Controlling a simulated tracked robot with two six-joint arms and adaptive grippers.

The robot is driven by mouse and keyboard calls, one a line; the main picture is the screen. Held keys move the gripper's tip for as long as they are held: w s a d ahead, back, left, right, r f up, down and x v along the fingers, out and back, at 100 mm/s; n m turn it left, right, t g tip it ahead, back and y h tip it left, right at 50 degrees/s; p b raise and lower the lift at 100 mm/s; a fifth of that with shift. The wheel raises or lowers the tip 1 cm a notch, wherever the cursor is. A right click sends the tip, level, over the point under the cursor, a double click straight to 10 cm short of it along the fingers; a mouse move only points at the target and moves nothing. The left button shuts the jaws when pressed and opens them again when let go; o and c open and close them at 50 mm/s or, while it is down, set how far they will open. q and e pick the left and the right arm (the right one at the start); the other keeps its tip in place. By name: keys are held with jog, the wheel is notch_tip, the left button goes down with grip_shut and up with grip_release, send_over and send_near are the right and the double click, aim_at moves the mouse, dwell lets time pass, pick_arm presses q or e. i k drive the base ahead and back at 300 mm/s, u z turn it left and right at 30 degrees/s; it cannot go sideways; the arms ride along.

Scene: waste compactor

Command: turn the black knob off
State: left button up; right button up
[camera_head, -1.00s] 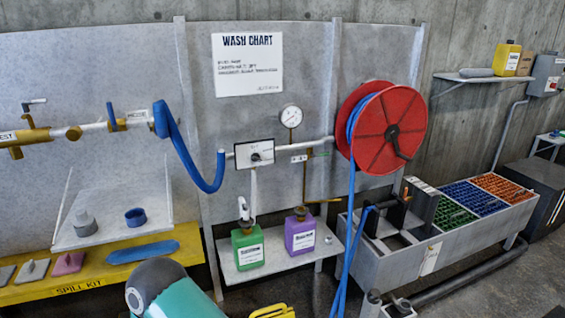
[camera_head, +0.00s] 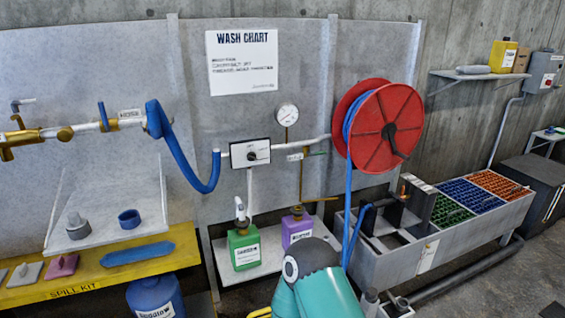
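A small black knob (camera_head: 251,156) sits on a white control panel (camera_head: 240,154) with a dark frame, mounted on the grey wall in the pipe line between the blue hose and the red reel. The direction its pointer faces is too small to read surely. A teal and grey arm link of mine shows at the bottom centre, well below the panel. Neither gripper is in the picture. Nothing touches the knob.
A gauge (camera_head: 288,115) is right of the panel, and a red hose reel (camera_head: 387,130) further right. Green (camera_head: 244,247) and purple (camera_head: 297,228) jugs stand on a shelf below. A blue hose (camera_head: 187,150) loops at left. The space before the panel is clear.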

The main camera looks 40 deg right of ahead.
aim_at(252, 157)
jog(key=z, duration=0.1)
jog(key=i, duration=1)
jog(key=u, duration=0.1)
